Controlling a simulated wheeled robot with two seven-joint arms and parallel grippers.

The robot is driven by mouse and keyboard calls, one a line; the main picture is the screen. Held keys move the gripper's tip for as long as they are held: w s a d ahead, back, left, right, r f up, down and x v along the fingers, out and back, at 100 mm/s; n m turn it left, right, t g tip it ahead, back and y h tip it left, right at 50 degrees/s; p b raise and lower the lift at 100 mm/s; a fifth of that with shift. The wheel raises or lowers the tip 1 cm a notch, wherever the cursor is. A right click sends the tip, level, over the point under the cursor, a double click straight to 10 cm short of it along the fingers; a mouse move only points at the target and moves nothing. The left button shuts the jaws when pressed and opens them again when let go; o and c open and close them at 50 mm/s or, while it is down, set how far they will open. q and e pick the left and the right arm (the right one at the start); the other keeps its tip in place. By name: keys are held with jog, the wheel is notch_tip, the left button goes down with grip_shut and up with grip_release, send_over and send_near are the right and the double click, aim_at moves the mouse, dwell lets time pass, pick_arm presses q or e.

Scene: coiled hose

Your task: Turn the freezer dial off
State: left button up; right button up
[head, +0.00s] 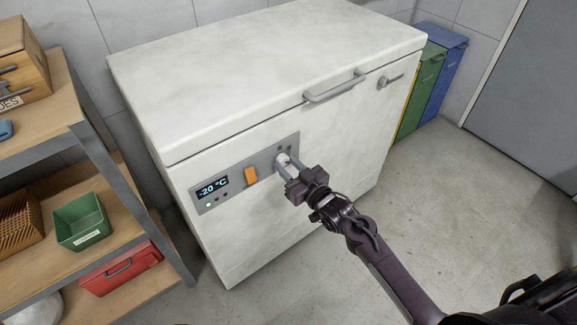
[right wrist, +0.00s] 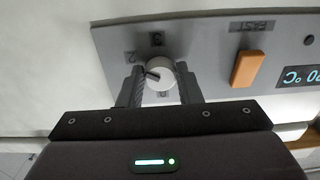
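The white chest freezer (head: 250,75) has a grey control panel (head: 235,187) on its front. The round white dial (head: 282,160) is at the panel's right end. In the right wrist view the dial (right wrist: 161,74) shows upside down, with a dark pointer mark turned to the picture's left, near the label 2. A 3 stands above it, and a partly hidden label lies below. My right gripper (head: 290,168) is at the panel; its two fingers (right wrist: 160,80) press in on either side of the dial. My left gripper is not in view.
The panel also has an orange switch (head: 251,176) and a display (head: 212,188) reading -20 °C. A shelf (head: 90,130) with a green bin (head: 82,222) and red box (head: 120,268) stands left. Blue and green bins (head: 440,75) stand right. The floor at right is clear.

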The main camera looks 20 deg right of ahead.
jog(key=c, duration=0.4)
